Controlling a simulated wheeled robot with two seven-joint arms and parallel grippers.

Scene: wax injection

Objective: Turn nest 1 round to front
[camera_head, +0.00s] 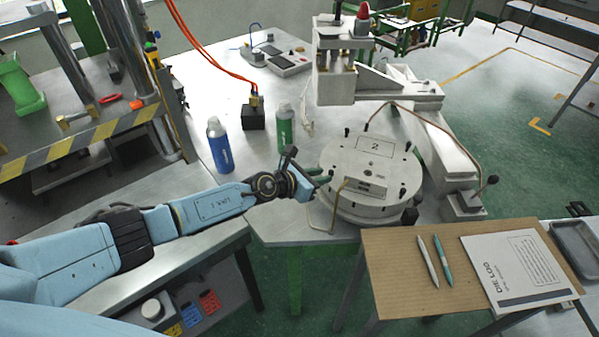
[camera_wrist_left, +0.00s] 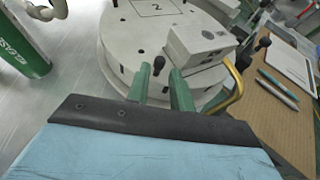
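The round grey turntable (camera_head: 372,172) stands on the metal table. A label "2" (camera_head: 375,146) is on its top, and no label "1" can be read. Black-knobbed pegs stand around its rim. A grey block (camera_wrist_left: 200,42) is on the side near me. My left gripper (camera_head: 323,180) is at the turntable's near left edge. In the left wrist view its two green fingers (camera_wrist_left: 161,88) are apart, with a black knob (camera_wrist_left: 159,64) showing between their tips. I cannot tell whether they touch it. My right gripper is not in view.
A blue bottle (camera_head: 219,146) and a green bottle (camera_head: 285,128) stand left of the turntable. A bent brass-coloured rod (camera_head: 336,205) is close by my left gripper. The injection machine (camera_head: 340,75) rises behind. A wooden board (camera_head: 400,290) with pens and a booklet is at front right.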

